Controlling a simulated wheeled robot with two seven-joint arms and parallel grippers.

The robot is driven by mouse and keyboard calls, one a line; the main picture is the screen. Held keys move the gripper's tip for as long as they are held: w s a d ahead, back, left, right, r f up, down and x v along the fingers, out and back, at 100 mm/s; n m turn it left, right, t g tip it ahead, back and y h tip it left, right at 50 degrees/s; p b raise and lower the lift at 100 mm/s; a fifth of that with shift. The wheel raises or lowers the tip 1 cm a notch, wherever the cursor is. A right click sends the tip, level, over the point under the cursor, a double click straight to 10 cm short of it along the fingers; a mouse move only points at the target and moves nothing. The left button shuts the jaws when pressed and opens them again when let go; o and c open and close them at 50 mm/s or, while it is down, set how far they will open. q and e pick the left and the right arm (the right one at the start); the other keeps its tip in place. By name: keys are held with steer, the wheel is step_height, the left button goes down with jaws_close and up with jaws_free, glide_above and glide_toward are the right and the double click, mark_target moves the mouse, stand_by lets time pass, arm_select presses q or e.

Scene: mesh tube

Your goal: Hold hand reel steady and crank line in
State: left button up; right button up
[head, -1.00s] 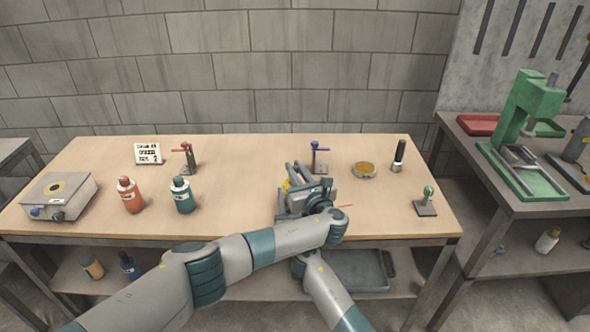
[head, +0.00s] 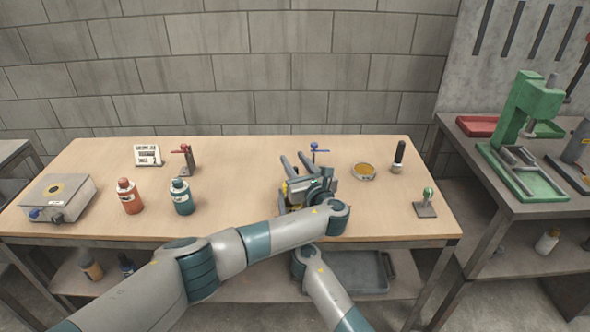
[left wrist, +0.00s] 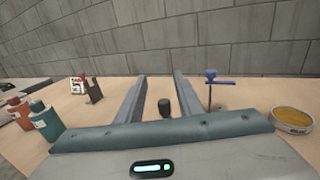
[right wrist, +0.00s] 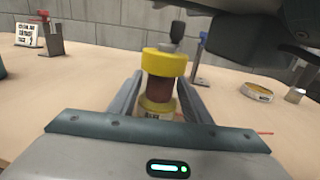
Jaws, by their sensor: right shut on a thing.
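The hand reel is a yellow spool (right wrist: 164,62) wound with dark red-brown line, upright between the fingers of my right gripper (right wrist: 157,100). My right gripper is shut on the reel, low over the front of the bench. A dark crank knob (right wrist: 177,31) stands above the spool. In the left wrist view the knob (left wrist: 165,107) lies between the spread fingers of my left gripper (left wrist: 160,88), with gaps on both sides. My left gripper (head: 298,162) is open above the reel, which it mostly hides in the head view.
A blue-topped stand (head: 314,152), a round tin (head: 363,171), a black cylinder (head: 398,157) and a green-knobbed stand (head: 427,203) stand behind and right. Orange (head: 129,196) and teal (head: 181,196) bottles, a red-topped stand (head: 187,158) and a box (head: 58,198) are left. The bench middle is clear.

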mark_target(295, 168)
arm_select(q)
steer(key=shift+r, duration=3.2)
steer(key=c, duration=0.7)
jaws_close()
steer(key=s+a+n+g+h, duration=0.4)
steer(key=a+n+g+h, duration=0.1)
steer(key=n, duration=1.2)
steer(key=s+a+n+g+h, duration=0.4)
steer(key=a+n+g+h, duration=0.1)
steer(key=n, duration=1.2)
steer(key=shift+s+r+g, duration=0.25)
steer(key=shift+s+g, duration=0.05)
